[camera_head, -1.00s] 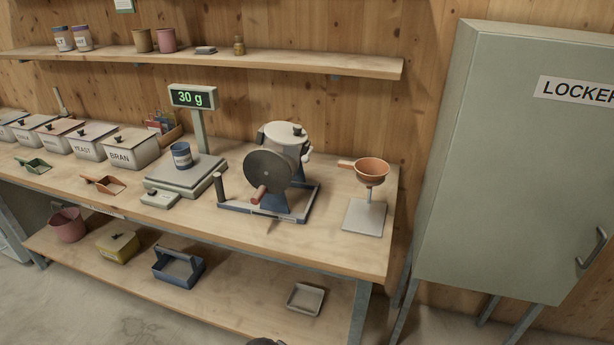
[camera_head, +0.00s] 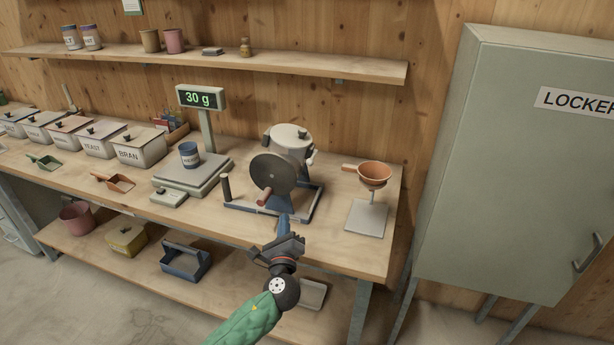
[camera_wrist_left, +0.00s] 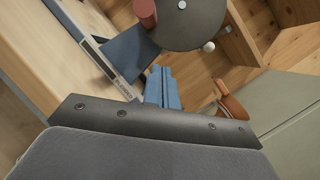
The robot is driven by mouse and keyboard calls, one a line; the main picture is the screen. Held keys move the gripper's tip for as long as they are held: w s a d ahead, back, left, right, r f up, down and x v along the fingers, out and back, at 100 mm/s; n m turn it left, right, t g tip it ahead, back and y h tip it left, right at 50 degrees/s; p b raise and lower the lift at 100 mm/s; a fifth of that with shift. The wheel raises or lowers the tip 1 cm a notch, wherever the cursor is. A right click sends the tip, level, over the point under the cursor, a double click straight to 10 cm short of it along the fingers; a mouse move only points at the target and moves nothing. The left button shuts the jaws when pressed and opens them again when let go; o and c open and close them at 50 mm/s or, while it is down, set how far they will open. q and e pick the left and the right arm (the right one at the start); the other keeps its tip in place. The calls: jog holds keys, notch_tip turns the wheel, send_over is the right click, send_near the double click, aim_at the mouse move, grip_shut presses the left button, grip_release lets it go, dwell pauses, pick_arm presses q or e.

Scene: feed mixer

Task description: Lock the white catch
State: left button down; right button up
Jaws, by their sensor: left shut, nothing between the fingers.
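The mixer's drum (camera_head: 289,137) with its white lid stands on a blue frame on the bench. A small white piece, seemingly the white catch (camera_head: 311,159), sits on the drum's right side. A small white knob (camera_wrist_left: 208,46) also shows in the left wrist view, beside the dark disc (camera_wrist_left: 186,22); I cannot tell whether it is the catch. My left gripper (camera_head: 284,220) is shut and empty, with blue fingers (camera_wrist_left: 163,88) together, in front of the mixer below the disc and crank. It looks apart from the catch. My right gripper is not in view.
The crank's red handle (camera_head: 264,198) projects toward me near my left gripper. An orange funnel (camera_head: 374,173) on a stand is right of the mixer; a scale (camera_head: 193,175) with a blue cup is left. A grey locker (camera_head: 520,170) stands at the right.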

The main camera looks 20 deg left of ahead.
aim_at(312, 158)
pick_arm(q)
jog(key=d+m+t+h, duration=0.1)
jog(key=m, duration=0.2)
jog(key=d+m+h, duration=0.1)
jog(key=m+h, duration=0.1)
jog(key=m, duration=0.2)
jog(key=d+r+m+t+h, duration=0.1)
jog(key=d+m, duration=0.1)
jog(key=m, duration=0.2)
jog(key=shift+w+t, duration=0.3)
jog(key=shift+w, duration=0.1)
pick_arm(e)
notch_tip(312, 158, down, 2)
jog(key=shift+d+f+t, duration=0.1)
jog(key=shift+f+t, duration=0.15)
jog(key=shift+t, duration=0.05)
pick_arm(q)
jog(key=shift+r, duration=0.1)
